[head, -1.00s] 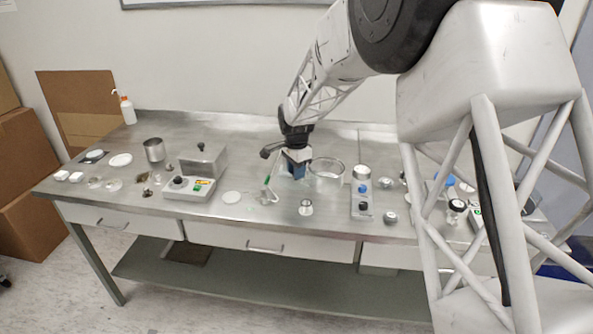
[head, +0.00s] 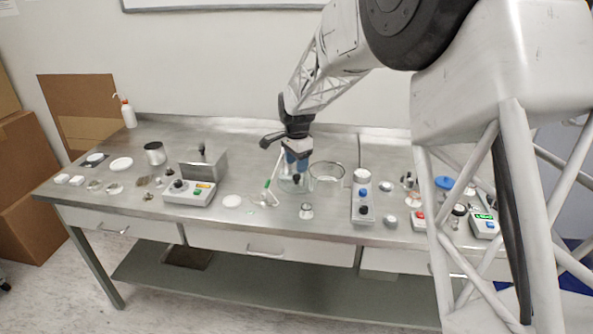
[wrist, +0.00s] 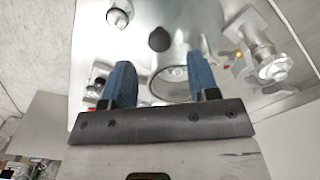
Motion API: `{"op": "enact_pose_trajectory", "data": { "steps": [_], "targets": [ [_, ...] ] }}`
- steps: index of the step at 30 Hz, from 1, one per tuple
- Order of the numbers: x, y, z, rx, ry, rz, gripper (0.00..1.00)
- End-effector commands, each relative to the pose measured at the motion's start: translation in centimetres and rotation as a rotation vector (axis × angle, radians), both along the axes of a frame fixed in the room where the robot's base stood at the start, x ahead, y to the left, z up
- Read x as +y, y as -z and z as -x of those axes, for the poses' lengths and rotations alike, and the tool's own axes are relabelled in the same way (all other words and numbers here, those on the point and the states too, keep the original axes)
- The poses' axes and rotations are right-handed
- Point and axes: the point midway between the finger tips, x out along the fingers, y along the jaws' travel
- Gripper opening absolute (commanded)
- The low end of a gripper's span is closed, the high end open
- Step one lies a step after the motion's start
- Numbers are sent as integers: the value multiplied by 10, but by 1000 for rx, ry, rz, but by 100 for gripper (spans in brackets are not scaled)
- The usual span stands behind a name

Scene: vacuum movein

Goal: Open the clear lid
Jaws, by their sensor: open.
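My gripper (head: 297,170) is open, with two blue fingers pointing down over the bench, left of an open-topped clear bowl (head: 328,180). A dark knob (wrist: 159,40) shows in the wrist view beyond and between the fingertips, with nothing gripped. In the head view a small dark knob (head: 297,179) shows just under the fingers. The clear lid (head: 288,187) appears to be the transparent shape around this knob; its edges are hard to make out. In the wrist view a round clear vessel (wrist: 172,78) lies between the fingers, partly hidden by the right one.
A grey control box (head: 363,205) stands to the right, and a metal box with a panel (head: 190,192) to the left. A small jar (head: 306,211) and a white disc (head: 232,201) lie in front.

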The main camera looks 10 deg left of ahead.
Motion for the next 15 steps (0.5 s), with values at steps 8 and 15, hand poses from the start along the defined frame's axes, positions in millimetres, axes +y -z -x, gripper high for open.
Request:
{"op": "enact_pose_trajectory", "data": {
  "steps": [8, 15],
  "targets": [
    [0, -27, 0, 1, 0, 0, 55],
    [0, -32, 0, 2, 0, 1, 55]
  ]
}}
